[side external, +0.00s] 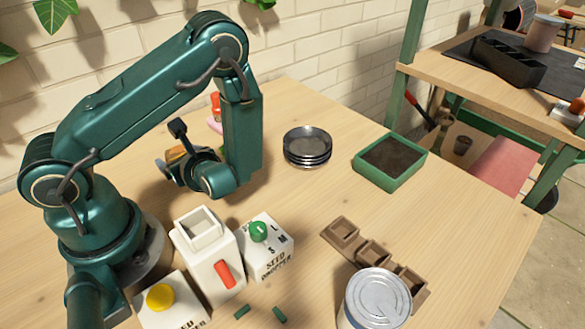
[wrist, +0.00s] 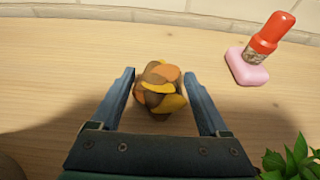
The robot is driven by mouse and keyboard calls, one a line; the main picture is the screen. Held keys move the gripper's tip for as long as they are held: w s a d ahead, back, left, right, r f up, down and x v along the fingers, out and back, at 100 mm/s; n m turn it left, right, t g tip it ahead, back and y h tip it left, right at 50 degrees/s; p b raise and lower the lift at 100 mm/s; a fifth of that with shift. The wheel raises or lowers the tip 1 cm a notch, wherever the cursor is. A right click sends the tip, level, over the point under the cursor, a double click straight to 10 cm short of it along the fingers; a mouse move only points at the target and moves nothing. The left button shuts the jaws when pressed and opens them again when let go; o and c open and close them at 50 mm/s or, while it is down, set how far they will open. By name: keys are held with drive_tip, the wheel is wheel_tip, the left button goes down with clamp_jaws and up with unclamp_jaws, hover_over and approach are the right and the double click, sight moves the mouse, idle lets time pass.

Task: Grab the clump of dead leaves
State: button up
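The clump of dead leaves (wrist: 160,86) is a small brown, orange and yellow bundle. In the wrist view it sits on the wooden table, between the two fingers of my gripper (wrist: 160,95). The fingers are spread wide, with a gap on each side of the clump. In the side external view my gripper (side external: 180,160) is low near the back wall. The clump (side external: 177,153) shows there only in part, behind my wrist parts.
A green plant (wrist: 292,160) is at lower right. Stacked dark saucers (side external: 307,146), a green soil tray (side external: 391,160) and a seed dropper box (side external: 264,248) stand on the table.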

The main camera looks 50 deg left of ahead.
drive_tip(key=c, duration=1)
drive_tip(key=shift+r, duration=0.1)
